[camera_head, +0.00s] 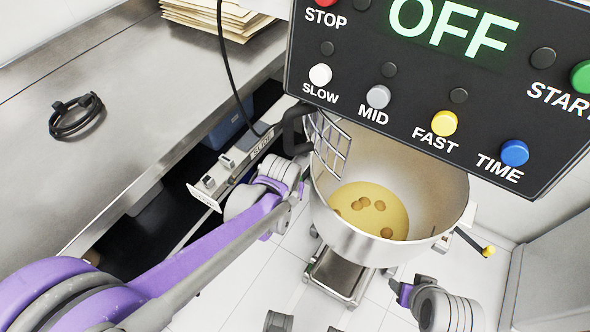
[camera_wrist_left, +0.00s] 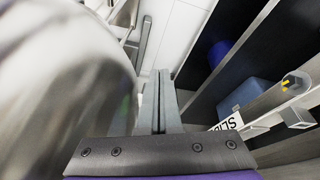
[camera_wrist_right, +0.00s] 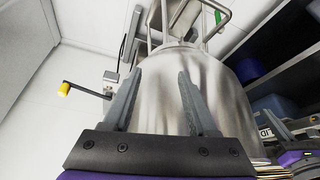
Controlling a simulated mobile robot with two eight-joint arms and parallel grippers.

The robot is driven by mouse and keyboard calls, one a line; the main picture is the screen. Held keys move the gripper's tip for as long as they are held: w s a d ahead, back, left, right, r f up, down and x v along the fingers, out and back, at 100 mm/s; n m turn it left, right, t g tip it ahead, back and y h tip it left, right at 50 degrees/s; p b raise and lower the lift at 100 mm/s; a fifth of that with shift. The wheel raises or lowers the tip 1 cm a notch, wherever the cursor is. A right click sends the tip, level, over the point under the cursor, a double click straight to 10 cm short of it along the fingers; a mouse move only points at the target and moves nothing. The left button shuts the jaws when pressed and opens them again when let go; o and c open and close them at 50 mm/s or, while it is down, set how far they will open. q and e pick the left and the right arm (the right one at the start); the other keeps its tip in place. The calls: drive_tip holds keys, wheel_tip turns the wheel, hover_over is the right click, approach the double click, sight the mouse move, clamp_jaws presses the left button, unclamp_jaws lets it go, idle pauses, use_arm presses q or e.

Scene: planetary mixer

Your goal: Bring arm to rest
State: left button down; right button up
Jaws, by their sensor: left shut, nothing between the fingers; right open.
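My left arm (camera_head: 190,250) reaches in from the left in the head view, with its wrist just left of the steel mixing bowl (camera_head: 435,185). My left gripper (camera_wrist_left: 160,74) shows in the left wrist view, its fingers together and empty; in the head view its fingers cannot be made out. My right arm's wrist (camera_head: 448,308) is low at the right in the head view, below the bowl. My right gripper (camera_wrist_right: 160,72) is open and empty in the right wrist view, with the bowl (camera_wrist_right: 225,90) beyond its fingers.
The mixer's control panel (camera_head: 440,75) reads OFF and hangs over the bowl, which holds yellow contents with several brown round pieces. A wire guard (camera_head: 328,145) stands at the bowl's left rim. A steel counter (camera_head: 110,130) with a dark cable loop (camera_head: 75,115) fills the left.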

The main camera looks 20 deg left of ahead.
use_arm(q)
drive_tip(key=s+a+r+m+t+p, duration=0.1)
drive_tip(key=s+a+r+p, duration=0.3)
drive_tip(key=s+r+p, duration=0.5)
drive_tip(key=s+r, duration=0.5)
drive_tip(key=s, duration=0.1)
drive_tip(key=shift+s+t, duration=0.25)
drive_tip(key=shift+t, duration=0.05)
use_arm(e)
wheel_tip(320, 180, up, 10)
drive_tip(key=w, duration=0.1)
drive_tip(key=shift+w, duration=0.25)
use_arm(q)
drive_tip(key=shift+d, duration=0.1)
use_arm(e)
drive_tip(key=shift+d, duration=0.1)
